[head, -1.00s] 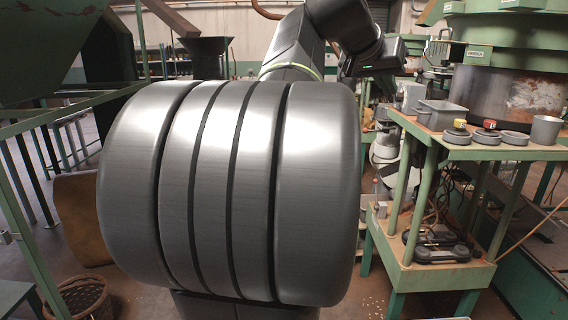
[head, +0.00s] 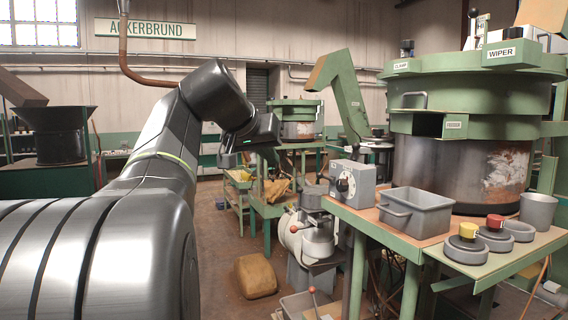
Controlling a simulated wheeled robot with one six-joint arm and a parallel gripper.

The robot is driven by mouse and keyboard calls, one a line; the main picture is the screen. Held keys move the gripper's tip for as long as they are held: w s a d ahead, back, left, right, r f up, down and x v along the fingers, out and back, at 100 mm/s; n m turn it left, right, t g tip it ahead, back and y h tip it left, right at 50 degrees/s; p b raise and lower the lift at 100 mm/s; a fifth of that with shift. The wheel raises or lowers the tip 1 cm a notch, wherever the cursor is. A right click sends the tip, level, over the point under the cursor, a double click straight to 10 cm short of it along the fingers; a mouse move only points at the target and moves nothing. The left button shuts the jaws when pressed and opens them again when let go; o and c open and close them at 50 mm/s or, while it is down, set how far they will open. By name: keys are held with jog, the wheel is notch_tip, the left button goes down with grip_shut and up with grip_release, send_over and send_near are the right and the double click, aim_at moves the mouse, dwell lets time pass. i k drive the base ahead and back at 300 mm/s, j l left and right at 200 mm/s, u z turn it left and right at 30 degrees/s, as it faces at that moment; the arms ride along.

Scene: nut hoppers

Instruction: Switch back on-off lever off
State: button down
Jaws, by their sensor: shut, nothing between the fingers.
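My gripper (head: 255,135) is at the end of my raised dark arm, left of centre in the head view. It is shut and empty, and touches nothing that I can see. No lever carries a readable on-off label, so I cannot tell which is the on-off lever. A red-knobbed lever (head: 313,298) stands upright at the bottom centre. Another red knob (head: 294,229) shows on the small grey machine (head: 315,244). A dark-knobbed lever (head: 473,20) stands on top of the large green hopper (head: 470,68), beside the WIPER label (head: 501,53). My gripper is left of these.
A green bench (head: 382,224) at the right bears a grey dial box (head: 352,184), a grey bin (head: 414,221), a cup (head: 537,212) and round weights (head: 466,249). A brown sack (head: 255,277) lies on the floor. Some floor (head: 220,230) left of it is clear.

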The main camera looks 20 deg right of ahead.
aim_at(320, 175)
jog(key=i+j+z, duration=0.2)
jog(key=i+z, duration=0.25)
jog(key=i, duration=0.15)
jog(key=i+j+z, duration=0.9)
jog(key=i+j, duration=0.05)
jog(key=i, duration=0.05)
